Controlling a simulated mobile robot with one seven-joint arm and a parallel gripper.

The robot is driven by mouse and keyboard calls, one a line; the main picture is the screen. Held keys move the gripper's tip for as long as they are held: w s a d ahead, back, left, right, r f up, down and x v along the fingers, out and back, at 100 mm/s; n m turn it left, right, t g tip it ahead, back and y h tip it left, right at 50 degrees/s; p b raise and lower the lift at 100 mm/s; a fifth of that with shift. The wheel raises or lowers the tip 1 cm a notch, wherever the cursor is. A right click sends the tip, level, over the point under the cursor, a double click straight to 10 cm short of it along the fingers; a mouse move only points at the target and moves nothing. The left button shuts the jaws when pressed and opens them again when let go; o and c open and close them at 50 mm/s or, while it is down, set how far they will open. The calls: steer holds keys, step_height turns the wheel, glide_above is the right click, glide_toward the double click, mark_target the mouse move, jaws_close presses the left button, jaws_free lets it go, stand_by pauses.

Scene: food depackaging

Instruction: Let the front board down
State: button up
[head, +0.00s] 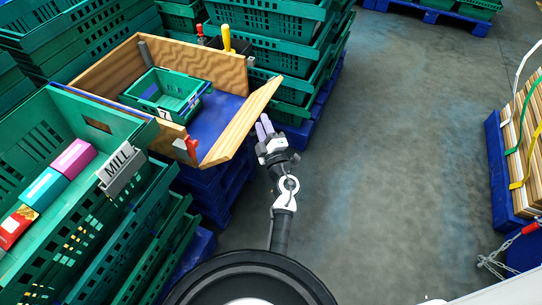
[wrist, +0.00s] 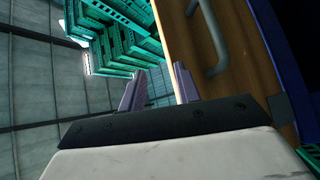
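A red-handled clamp (head: 192,146) sits at the box's near corner.
A green crate (head: 150,87) stands inside the box. Yellow (head: 226,38) and red (head: 200,33) handles rise at its back. The floor (head: 400,140) to the right is clear.

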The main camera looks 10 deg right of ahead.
steer(key=a+f+b+v, duration=0.1)
steer(key=v, duration=0.8)
steer(key=shift+f, duration=0.4)
steer(key=shift+s+d, duration=0.15)
stand_by(0.4)
